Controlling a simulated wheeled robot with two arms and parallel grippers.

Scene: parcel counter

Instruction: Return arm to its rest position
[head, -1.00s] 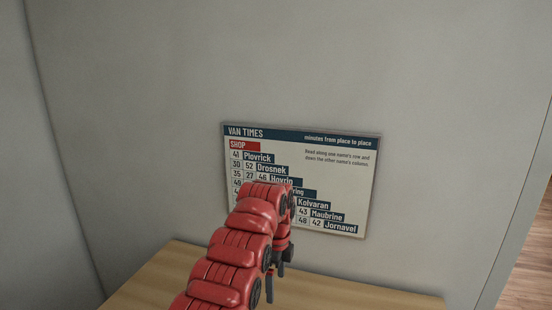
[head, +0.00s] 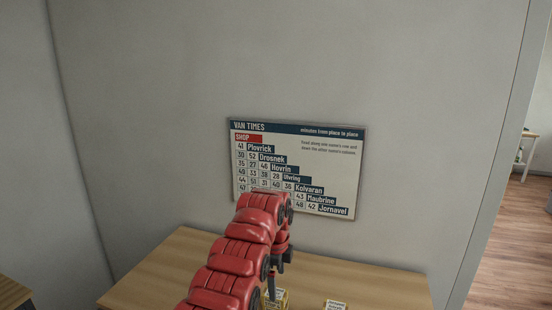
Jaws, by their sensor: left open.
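My left arm, red and segmented, reaches up from the bottom middle of the head view. Its gripper (head: 271,285) points down over the wooden counter (head: 165,270) and is open, with dark fingers partly hidden by the arm. A small yellow item with a label (head: 281,298) shows just beside and behind the fingers; I cannot tell whether they touch it. My right gripper is not in view.
A "VAN TIMES" board (head: 340,175) hangs on the grey wall behind the counter. A small labelled item (head: 335,305) lies at the bottom edge. Another wooden surface (head: 12,293) shows at lower left. A doorway opens at right onto wooden floor (head: 510,245) and a far table (head: 527,160).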

